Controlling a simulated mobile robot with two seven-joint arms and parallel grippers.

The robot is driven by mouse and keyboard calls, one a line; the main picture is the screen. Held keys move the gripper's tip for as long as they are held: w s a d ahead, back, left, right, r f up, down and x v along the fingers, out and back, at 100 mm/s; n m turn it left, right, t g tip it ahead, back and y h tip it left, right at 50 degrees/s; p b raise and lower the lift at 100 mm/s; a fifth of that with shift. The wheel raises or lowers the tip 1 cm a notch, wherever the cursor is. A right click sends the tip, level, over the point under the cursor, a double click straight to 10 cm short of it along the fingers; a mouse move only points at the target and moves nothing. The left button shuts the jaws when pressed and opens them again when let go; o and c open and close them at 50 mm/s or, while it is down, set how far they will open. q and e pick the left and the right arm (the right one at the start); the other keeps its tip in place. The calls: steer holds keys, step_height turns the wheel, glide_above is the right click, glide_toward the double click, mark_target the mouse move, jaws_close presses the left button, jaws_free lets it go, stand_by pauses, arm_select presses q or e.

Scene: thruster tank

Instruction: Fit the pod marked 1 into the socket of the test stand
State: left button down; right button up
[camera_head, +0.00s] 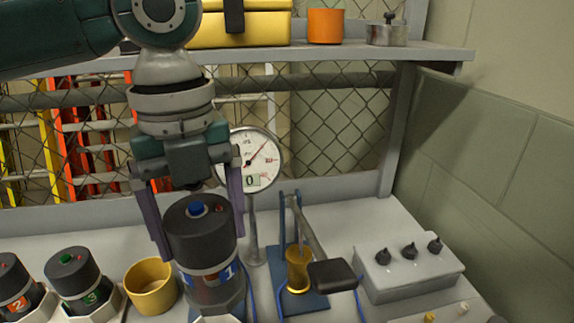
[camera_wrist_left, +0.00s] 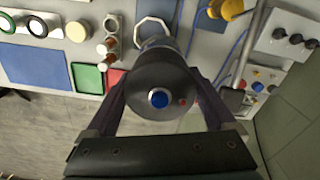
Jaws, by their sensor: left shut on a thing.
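The pod marked 1 (camera_head: 200,240) is a dark cylinder with a blue button on top and a blue-and-white band. It stands upright, and its top also shows in the left wrist view (camera_wrist_left: 158,88). My left gripper (camera_head: 202,225) is shut on it, one finger on each side. A pale octagonal holder (camera_wrist_left: 150,22) lies beyond the pod's lower end; I cannot tell whether the pod still touches it. The test stand (camera_head: 298,305) is right of the pod, with a blue base, a brass socket (camera_head: 298,268) and a lever with a black handle (camera_head: 332,275). My right gripper is out of view.
A yellow cup (camera_head: 150,288) stands close left of the pod, then pods 3 (camera_head: 78,275) and 2 (camera_head: 14,285). A round gauge (camera_head: 252,160) stands behind. A grey knob box (camera_head: 408,270) is at the right. A shelf (camera_head: 340,56) runs above.

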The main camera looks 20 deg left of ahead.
arm_select(q)
steer(key=f+m, duration=0.2)
steer(key=a+f+m+b, duration=0.1)
steer(key=f+m, duration=0.1)
steer(key=m, duration=0.1)
steer(key=a+f+m, duration=0.1)
steer(key=f+m, duration=0.2)
steer(key=shift+s, duration=0.4)
steer(key=shift+m, duration=0.3)
step_height(320, 180, down, 4)
steer(key=b, duration=0.5)
steer(key=shift+f, duration=0.1)
steer(key=shift+p, duration=0.3)
steer(key=shift+f, duration=0.2)
steer(key=shift+f+b, duration=0.35)
steer(key=shift+f, duration=0.45)
stand_by(0.3)
steer(key=shift+f+b, duration=0.4)
steer(key=shift+b, duration=0.05)
steer(key=shift+f, duration=0.3)
